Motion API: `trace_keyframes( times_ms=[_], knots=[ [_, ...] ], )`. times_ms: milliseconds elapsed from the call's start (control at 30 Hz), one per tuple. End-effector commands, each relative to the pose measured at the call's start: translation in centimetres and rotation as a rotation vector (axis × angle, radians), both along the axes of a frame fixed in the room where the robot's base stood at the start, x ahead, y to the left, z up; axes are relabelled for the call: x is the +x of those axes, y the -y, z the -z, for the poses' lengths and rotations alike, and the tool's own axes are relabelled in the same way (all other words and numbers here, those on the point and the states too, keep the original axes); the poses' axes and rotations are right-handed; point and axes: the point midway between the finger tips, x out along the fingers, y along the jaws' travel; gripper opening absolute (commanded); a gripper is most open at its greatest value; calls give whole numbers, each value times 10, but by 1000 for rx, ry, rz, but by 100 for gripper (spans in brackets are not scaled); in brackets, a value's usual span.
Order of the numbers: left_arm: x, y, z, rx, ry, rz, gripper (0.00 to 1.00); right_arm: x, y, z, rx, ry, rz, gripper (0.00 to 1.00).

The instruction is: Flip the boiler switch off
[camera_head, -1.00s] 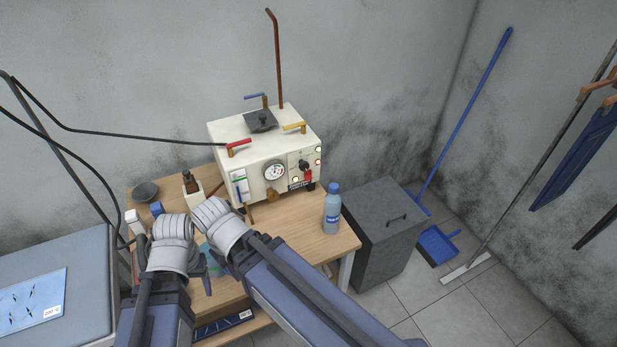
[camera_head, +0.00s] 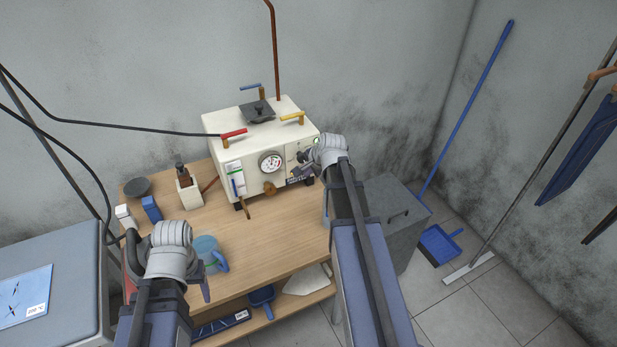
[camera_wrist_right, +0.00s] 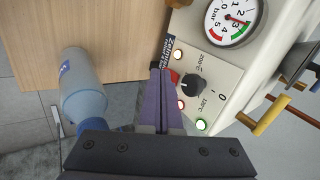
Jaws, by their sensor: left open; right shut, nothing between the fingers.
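The white boiler (camera_head: 230,135) stands on the wooden table. In the right wrist view its front panel shows a black round knob (camera_wrist_right: 193,88), lit red and green lamps, and a dial gauge (camera_wrist_right: 232,20). A red switch part (camera_wrist_right: 173,77) sits beside the knob, partly covered by my fingertips; its position cannot be read. My right gripper (camera_head: 307,170) is shut and empty, with its fingertips (camera_wrist_right: 163,75) right in front of the panel; contact cannot be told. My left gripper (camera_head: 171,240) is open and empty over the table's front left, its fingers largely hidden.
A bottle (camera_wrist_right: 82,90) stands near my right gripper, hidden by my arm in the head view. A teal cup (camera_head: 207,252) is beside my left gripper. A grey bin (camera_head: 405,215) stands right of the table. The table's middle is clear.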

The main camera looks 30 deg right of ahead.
Motion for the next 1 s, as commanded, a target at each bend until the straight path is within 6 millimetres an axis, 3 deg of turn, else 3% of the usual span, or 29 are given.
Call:
trace_keyframes(
  times_ms=[100, 233, 667, 1000],
  knots=[
    [0, 0, 4, 0, 0, 0, 64, 4, 25, 0, 35, 33, 88, 0],
    [0, 0, 5, 0, 0, 0, 64, 5, 36, -2, 50, 50, 127, 0],
    [0, 0, 6, 0, 0, 0, 64, 6, 36, 0, 51, 51, 128, 0],
    [0, 0, 33, 0, 0, 0, 64, 24, 36, 26, 50, 50, 126, 0]
  ],
)
